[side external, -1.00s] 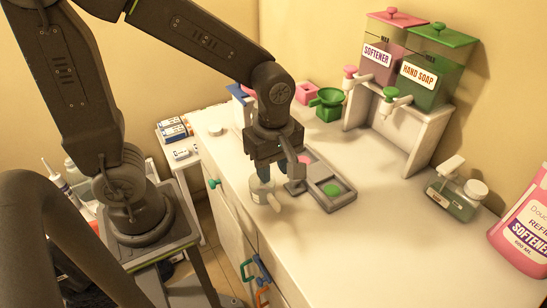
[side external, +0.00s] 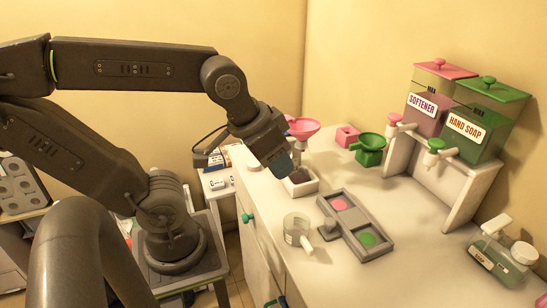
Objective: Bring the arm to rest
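My gripper (side external: 283,165) is at the end of my arm, tilted down over the left part of the white counter (side external: 340,280). Its bluish fingertips appear just behind and above a small white box with dark contents (side external: 303,185). I see nothing held in it, but the gap between the fingers is hidden by the angle. My arm is folded back, with its upper links raised and running to the left. A clear round cup with a pale handle (side external: 297,229) stands on the counter near its front edge, apart from my gripper.
A grey tray with pink and green discs (side external: 358,226) lies right of the cup. Pink (side external: 303,128) and green (side external: 369,148) funnels stand behind. Softener (side external: 432,98) and hand soap (side external: 482,122) dispensers sit on a white stand. A soap bottle (side external: 500,258) is at right.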

